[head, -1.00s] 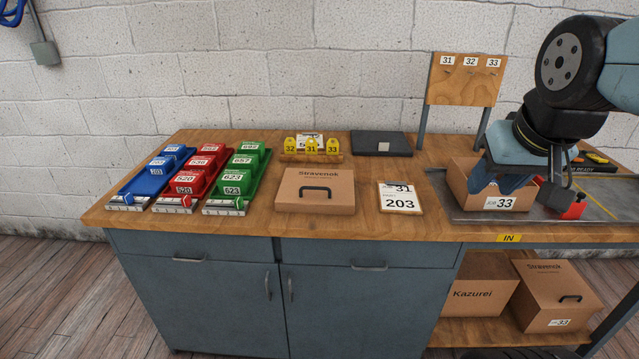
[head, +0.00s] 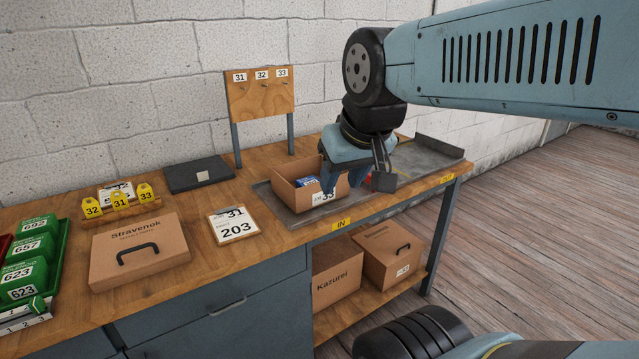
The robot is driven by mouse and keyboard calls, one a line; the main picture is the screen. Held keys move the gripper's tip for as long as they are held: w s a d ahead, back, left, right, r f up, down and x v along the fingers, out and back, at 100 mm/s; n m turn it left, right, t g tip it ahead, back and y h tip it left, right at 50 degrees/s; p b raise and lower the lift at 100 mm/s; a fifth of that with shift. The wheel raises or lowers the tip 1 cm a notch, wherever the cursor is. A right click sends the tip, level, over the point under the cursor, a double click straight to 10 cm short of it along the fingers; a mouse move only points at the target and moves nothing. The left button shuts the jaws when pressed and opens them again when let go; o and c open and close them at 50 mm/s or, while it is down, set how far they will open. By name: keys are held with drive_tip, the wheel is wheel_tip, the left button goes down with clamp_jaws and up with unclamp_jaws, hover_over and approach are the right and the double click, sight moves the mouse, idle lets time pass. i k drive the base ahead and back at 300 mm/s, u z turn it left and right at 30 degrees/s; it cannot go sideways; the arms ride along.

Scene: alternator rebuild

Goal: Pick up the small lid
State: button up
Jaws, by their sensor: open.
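A flat brown cardboard lid (head: 139,252) marked Stravenok, with a black handle on top, lies on the wooden bench at the left of the head view. It is the likely small lid. My gripper (head: 338,180) is open, well to the right of this lid, pointing down at an open cardboard box (head: 285,194) labelled 33. The fingers are at the box's right side and partly hide it. I cannot tell whether they touch it. A blue item (head: 307,181) shows inside the box.
A card reading 203 (head: 234,225) lies between lid and box. Yellow tags (head: 119,199), a dark flat case (head: 196,174) and green bins (head: 30,255) stand nearby. A peg board (head: 261,97) rises behind.

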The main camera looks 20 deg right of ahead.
sight(120, 257)
drive_tip(key=u, duration=1.1)
drive_tip(key=k, duration=0.45)
drive_tip(key=u, duration=0.25)
drive_tip(key=i, duration=1.15)
drive_tip(key=z, duration=0.45)
